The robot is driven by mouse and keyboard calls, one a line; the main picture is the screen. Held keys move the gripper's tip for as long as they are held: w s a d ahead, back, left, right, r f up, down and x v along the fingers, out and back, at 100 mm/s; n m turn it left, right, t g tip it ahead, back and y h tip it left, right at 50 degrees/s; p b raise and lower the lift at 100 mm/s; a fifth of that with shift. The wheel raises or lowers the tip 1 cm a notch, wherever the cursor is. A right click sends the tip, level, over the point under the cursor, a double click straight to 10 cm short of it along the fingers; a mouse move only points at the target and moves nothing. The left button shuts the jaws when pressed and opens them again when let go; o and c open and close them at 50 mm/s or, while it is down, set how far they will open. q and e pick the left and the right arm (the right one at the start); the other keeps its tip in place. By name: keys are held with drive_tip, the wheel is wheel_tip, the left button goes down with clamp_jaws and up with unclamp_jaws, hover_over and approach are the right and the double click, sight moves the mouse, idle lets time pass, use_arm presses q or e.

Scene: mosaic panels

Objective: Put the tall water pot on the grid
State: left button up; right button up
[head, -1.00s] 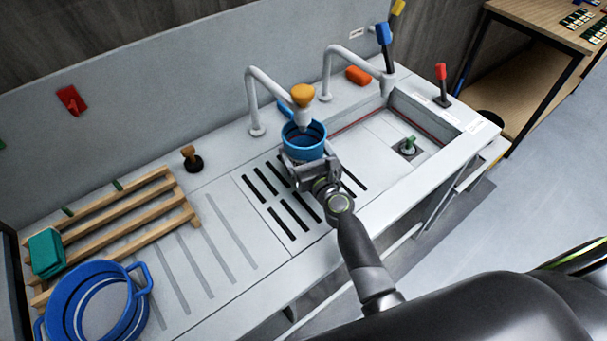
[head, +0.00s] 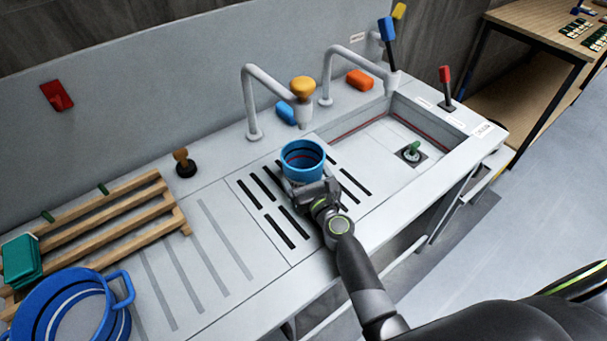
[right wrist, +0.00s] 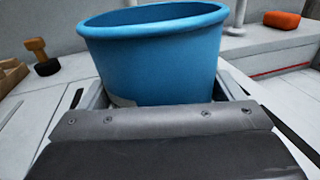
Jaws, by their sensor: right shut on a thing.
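The tall water pot is a light blue open pot (head: 303,157), upright, over the slotted grid (head: 258,222) in the counter. It fills the upper middle of the right wrist view (right wrist: 155,55). My right gripper (head: 312,188) is shut on the pot at its near side; the gripper body hides the pot's lower front. I cannot tell whether the pot's base touches the grid. The inside of the pot looks dark with a reddish line. My left gripper is not in view.
A curved faucet (head: 252,100) with an orange knob (head: 303,87) stands behind the pot. A sink basin (head: 380,150) lies to the right. A wooden rack (head: 105,227) and a large blue pot (head: 72,308) are at the left. Ribbed counter lies between.

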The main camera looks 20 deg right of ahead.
drive_tip(key=shift+f, duration=0.2)
drive_tip(key=o, duration=1.1)
drive_tip(key=shift+s+r, duration=0.15)
drive_tip(key=shift+r, duration=0.1)
drive_tip(key=s, duration=0.6)
drive_tip(key=s+d, duration=0.1)
drive_tip(key=s, duration=0.3)
drive_tip(key=shift+s+d+f+b, duration=0.1)
drive_tip(key=shift+f+b, duration=0.05)
drive_tip(key=shift+b, duration=0.25)
drive_tip(key=shift+s+d, duration=0.1)
drive_tip(key=shift+s, duration=0.65)
